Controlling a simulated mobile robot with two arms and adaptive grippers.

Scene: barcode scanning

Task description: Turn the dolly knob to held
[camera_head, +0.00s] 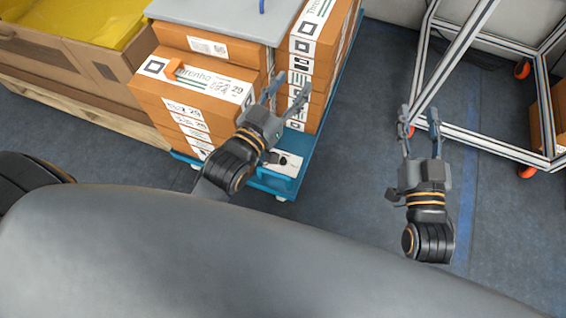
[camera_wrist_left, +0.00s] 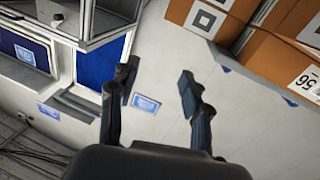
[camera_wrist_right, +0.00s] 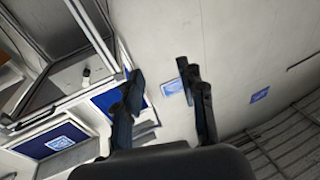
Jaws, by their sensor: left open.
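The blue dolly (camera_head: 268,181) carries stacked brown boxes and stands at the centre of the head view. On its near corner is a white panel (camera_head: 291,168) with a small dark knob (camera_head: 283,160); its exact setting is too small to read. My left gripper (camera_head: 287,96) is open and empty, above and in front of the dolly, partly covering the panel's surroundings. Its spread fingers also show in the left wrist view (camera_wrist_left: 156,82). My right gripper (camera_head: 419,114) is open and empty over the floor to the right of the dolly; it also shows in the right wrist view (camera_wrist_right: 160,78).
Brown boxes (camera_head: 203,82) fill the dolly under a grey sheet (camera_head: 225,14). A large carton with yellow lining (camera_head: 85,22) stands on a pallet at the left. A metal frame on orange casters (camera_head: 488,147) stands at the right. Floor between the dolly and frame is clear.

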